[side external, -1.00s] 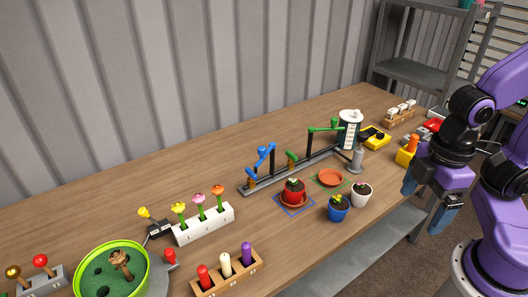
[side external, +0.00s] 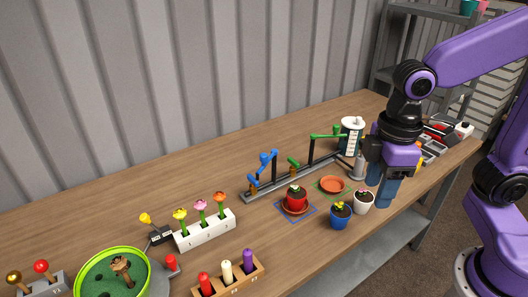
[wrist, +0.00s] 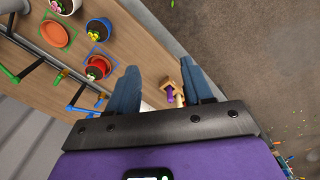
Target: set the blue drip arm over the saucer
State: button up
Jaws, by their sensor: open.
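The blue drip arm (side external: 264,165) stands on a post at the left end of a dark rail (side external: 300,178). It slants down and to the left, along the rail, clear of the saucers. It also shows in the wrist view (wrist: 77,96). A terracotta saucer (side external: 285,210) in a blue square holds a red pot (side external: 297,197) with a plant. Another terracotta saucer (side external: 332,185), in a green square, is empty. My gripper (side external: 379,190) is open and empty, pointing down beside the white pot, right of the saucers. Its blue fingers also show in the wrist view (wrist: 160,75).
A green drip arm (side external: 326,136) stands on the rail's right part. A blue pot (side external: 340,215) and a white pot (side external: 363,202) stand near the table's front edge. A flower block (side external: 205,232) and a candle block (side external: 232,280) are left. The table behind the rail is clear.

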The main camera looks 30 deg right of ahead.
jog(key=w+a+r+m, duration=0.1)
jog(key=w+a+r, duration=0.15)
jog(key=w, duration=0.65)
jog(key=w+a+r+m, duration=0.2)
jog(key=w+a, duration=0.2)
jog(key=w, duration=0.5)
jog(key=r+m, duration=0.2)
send_over(264, 155)
notch_tip(264, 155, down, 18)
jog(key=shift+w+r, duration=0.1)
jog(key=shift+r, duration=0.05)
grip_shut()
